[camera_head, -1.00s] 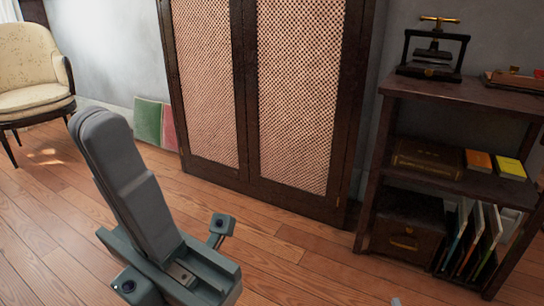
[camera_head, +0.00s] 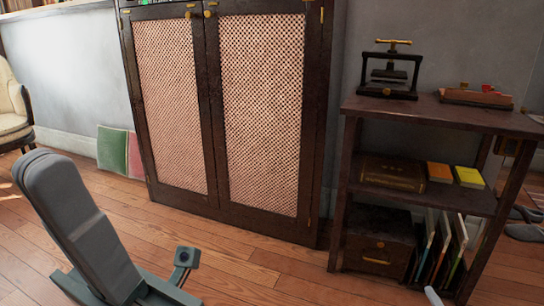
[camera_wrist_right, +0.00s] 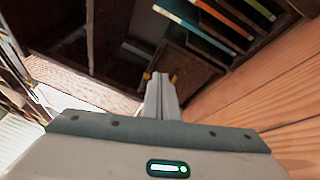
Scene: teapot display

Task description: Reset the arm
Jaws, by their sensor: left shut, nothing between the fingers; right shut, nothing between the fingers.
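My left gripper (camera_head: 40,168) is large at the lower left of the head view. Its grey fingers are shut, empty and tilted up to the left, with open floor and the cabinet behind. My right gripper (camera_head: 432,296) shows only as a small pale tip at the bottom edge, in front of the shelf's lower part. In the right wrist view its two fingers (camera_wrist_right: 161,80) are pressed together with nothing between them. The rest of the right arm is out of the head view.
A dark shelf (camera_head: 345,190) stands at the right, with a press (camera_head: 390,72), books, a drawer box (camera_head: 372,240) and upright folders (camera_head: 440,245). A tall cabinet (camera_head: 212,100) stands behind. Wooden floor (camera_head: 240,265) is clear between. A chair (camera_head: 12,120) is far left.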

